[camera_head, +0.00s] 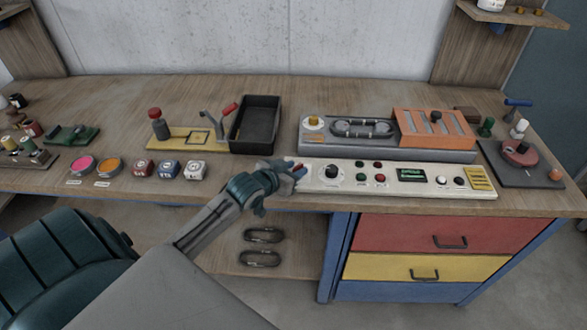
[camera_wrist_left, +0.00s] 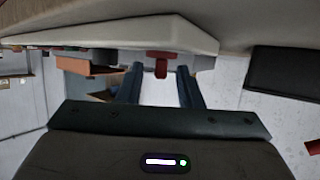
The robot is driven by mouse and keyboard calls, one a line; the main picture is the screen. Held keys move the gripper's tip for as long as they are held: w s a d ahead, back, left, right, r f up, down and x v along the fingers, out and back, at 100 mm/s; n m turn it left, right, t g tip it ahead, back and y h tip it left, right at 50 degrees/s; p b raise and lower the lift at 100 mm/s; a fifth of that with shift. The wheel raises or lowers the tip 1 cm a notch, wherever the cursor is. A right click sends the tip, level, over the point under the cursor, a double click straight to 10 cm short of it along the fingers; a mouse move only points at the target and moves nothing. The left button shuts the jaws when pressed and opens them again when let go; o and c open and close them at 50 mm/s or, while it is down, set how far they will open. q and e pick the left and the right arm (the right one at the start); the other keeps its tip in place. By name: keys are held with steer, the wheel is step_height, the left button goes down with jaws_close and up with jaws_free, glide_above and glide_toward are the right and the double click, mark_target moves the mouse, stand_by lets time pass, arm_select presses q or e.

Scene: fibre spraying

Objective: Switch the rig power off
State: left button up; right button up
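The cream control panel (camera_head: 400,188) lies along the front edge of the bench. A red switch lever (camera_head: 299,170) shows at its left end, partly hidden by my left gripper (camera_head: 290,168). In the left wrist view the red lever (camera_wrist_left: 160,63) stands out from the pale panel (camera_wrist_left: 110,33), just beyond and between my two dark fingertips (camera_wrist_left: 160,85). The fingers are apart, with clear space on both sides of the lever, and hold nothing. I cannot tell how the lever is set. My right gripper is in neither view.
The panel also has a black knob (camera_head: 332,173), small red and green buttons and a green display (camera_head: 411,175). Behind it stands a grey machine with an orange slotted cover (camera_head: 434,128). A black tray (camera_head: 256,124) and small cubes (camera_head: 169,169) stand to the left.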

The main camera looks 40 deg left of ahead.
arm_select(q)
jaws_close()
